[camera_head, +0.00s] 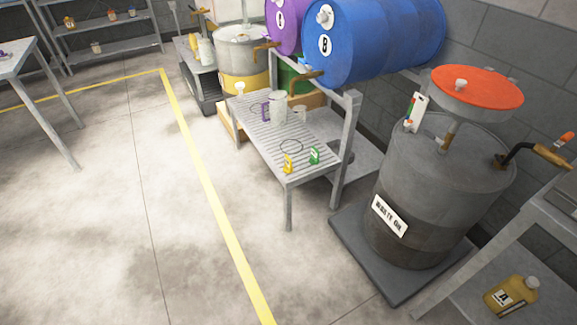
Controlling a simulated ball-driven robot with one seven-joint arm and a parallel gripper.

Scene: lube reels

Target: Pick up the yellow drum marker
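The yellow drum marker (288,164) stands on the slatted grey table (262,136) below the blue drum, close to the table's front right end. It is a small upright tag with a dark mark on it. A similar green marker (315,155) stands just to its right, apart from it. A purple marker (266,112) stands farther back on the same table, partly behind a clear beaker. My gripper is not in view.
Clear beakers (277,106) stand on the table's back half. A blue drum (385,38) marked B overhangs the table. A grey waste oil drum (435,190) stands to the right. The floor in front (150,220) is clear, crossed by a yellow line (215,200).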

